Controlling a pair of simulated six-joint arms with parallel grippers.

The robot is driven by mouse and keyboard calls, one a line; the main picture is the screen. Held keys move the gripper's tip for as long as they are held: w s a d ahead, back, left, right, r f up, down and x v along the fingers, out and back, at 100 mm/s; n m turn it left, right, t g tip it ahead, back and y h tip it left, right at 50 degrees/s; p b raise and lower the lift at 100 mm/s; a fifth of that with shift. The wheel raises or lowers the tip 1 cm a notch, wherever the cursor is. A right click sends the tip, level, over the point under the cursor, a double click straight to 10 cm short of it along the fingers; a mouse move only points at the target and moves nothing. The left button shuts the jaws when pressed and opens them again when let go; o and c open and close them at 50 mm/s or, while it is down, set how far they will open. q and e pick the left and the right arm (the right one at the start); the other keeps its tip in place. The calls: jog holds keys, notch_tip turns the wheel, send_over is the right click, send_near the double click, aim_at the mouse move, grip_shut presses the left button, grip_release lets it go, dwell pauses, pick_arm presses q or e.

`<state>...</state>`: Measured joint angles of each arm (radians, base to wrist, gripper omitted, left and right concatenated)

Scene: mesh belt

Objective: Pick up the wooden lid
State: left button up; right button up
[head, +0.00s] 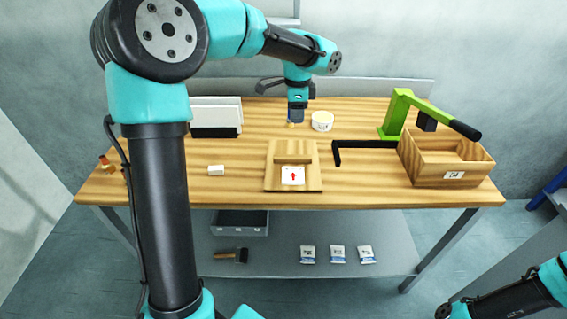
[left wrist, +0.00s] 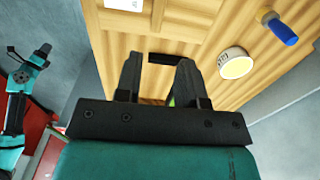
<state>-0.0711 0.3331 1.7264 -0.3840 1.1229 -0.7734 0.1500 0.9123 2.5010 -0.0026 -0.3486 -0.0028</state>
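The wooden lid (head: 312,182) lies flat near the front middle of the table, a square board with a raised wooden bar and a white label with a red arrow. Part of the lid shows at the top of the left wrist view (left wrist: 142,20), cut off by the frame. My left gripper (head: 290,88) is above the back of the table, behind the lid and apart from it. In the left wrist view its two fingers (left wrist: 158,65) are spread with nothing between them. My right arm is at the lower right of the head view; its finger state is unclear.
A black L-shaped bar (head: 375,144) and an open wooden box (head: 428,176) lie right of the lid, with a green lever device (head: 395,115) behind.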

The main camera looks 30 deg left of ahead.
pick_arm(q)
jog(key=shift+s+a+r, duration=0.2)
jog(key=shift+a, duration=0.15)
jog(key=shift+f, duration=0.1)
send_over(293, 156)
notch_tip(293, 156, down, 12)
jog(key=shift+s+f, duration=0.1)
jog(key=shift+s, duration=0.05)
dwell(0.3)
jog(key=shift+f, duration=2.55)
jog(key=shift+c, duration=0.4)
grip_shut()
